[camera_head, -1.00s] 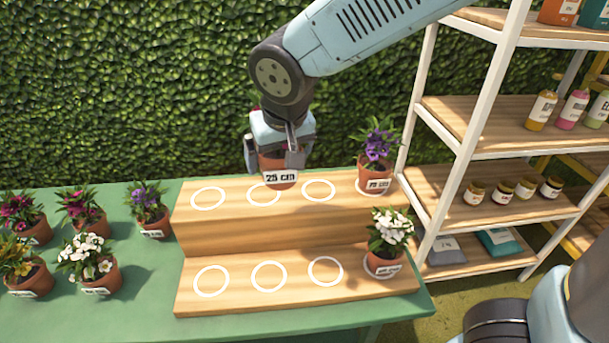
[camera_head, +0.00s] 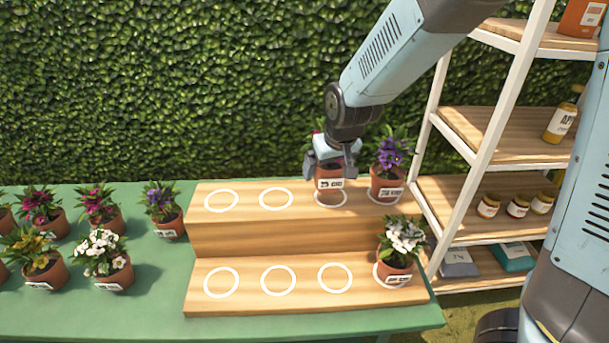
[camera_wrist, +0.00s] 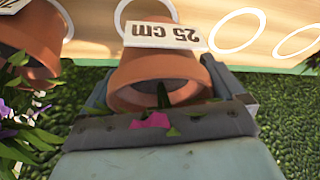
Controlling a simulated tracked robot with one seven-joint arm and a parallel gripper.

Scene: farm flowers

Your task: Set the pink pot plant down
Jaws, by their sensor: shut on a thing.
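The pink pot plant is a terracotta pot (camera_head: 329,184) with a white label and a little pink bloom, mostly hidden behind my gripper (camera_head: 331,168). My gripper is shut on this pot and holds it upright at the third ring from the left on the upper step of the wooden stand (camera_head: 300,238). In the wrist view the pot (camera_wrist: 157,72) sits between the fingers (camera_wrist: 172,105), its label reading 25 cm. The white ring shows around its base. I cannot tell whether the pot touches the step.
A purple-flowered pot (camera_head: 387,187) stands close to the right on the upper step. A white-flowered pot (camera_head: 396,266) stands on the lower step's right end. Several other rings are empty. More pots (camera_head: 113,273) stand on the green table (camera_head: 90,312); a shelf (camera_head: 490,190) is at the right.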

